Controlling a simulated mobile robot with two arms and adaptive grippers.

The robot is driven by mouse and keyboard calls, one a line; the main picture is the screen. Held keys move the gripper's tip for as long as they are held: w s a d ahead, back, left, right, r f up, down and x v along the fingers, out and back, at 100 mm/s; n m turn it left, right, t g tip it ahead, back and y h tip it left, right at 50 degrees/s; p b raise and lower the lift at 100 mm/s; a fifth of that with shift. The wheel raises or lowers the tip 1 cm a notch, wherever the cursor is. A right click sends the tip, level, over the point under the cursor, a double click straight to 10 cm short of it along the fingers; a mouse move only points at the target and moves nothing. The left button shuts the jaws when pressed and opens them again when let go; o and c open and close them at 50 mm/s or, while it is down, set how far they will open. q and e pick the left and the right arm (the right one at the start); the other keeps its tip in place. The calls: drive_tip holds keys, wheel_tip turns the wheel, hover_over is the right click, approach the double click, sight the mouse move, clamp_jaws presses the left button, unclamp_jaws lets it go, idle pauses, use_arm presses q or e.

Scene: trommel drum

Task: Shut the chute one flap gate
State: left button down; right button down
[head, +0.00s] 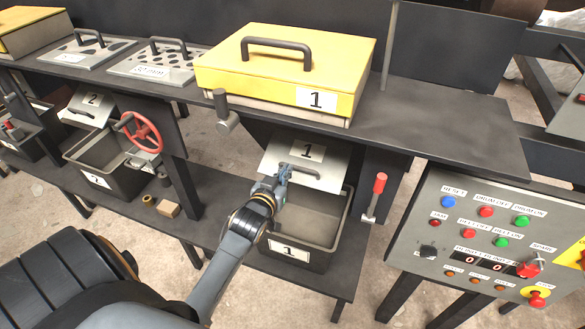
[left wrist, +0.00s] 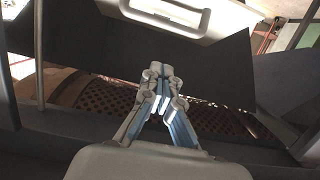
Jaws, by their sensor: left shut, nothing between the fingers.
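The chute one flap gate (head: 330,167) is a pale grey plate marked 1 with a dark bar handle. In the head view it slopes outward over the front bin marked 1 (head: 289,249), below the yellow box. My left gripper (head: 284,172) is shut and empty, by the plate's lower left part and the handle's left end. Whether it touches the plate cannot be told. In the left wrist view the shut fingertips (left wrist: 161,78) point away from the camera, below a pale panel with a handle. My right gripper is out of view.
A yellow box marked 1 (head: 220,75) sits on the dark shelf above. A red-handled lever (head: 376,190) stands right of the bin. A control panel (head: 465,245) is at the right. A red handwheel (head: 142,132) and bin marked 2 (head: 105,172) are at the left.

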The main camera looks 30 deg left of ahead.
sight(296, 167)
use_arm(q)
drive_tip(key=w+a+f, duration=0.1)
drive_tip(key=w+f, duration=0.3)
drive_tip(key=shift+w, duration=0.35)
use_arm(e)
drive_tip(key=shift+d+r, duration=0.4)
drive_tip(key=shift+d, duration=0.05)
use_arm(q)
drive_tip(key=shift+f, duration=0.15)
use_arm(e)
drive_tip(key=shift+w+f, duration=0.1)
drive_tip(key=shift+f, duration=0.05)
use_arm(q)
drive_tip(key=shift+f, duration=0.25)
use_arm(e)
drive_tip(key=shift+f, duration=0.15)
use_arm(q)
drive_tip(key=shift+f+b, duration=0.4)
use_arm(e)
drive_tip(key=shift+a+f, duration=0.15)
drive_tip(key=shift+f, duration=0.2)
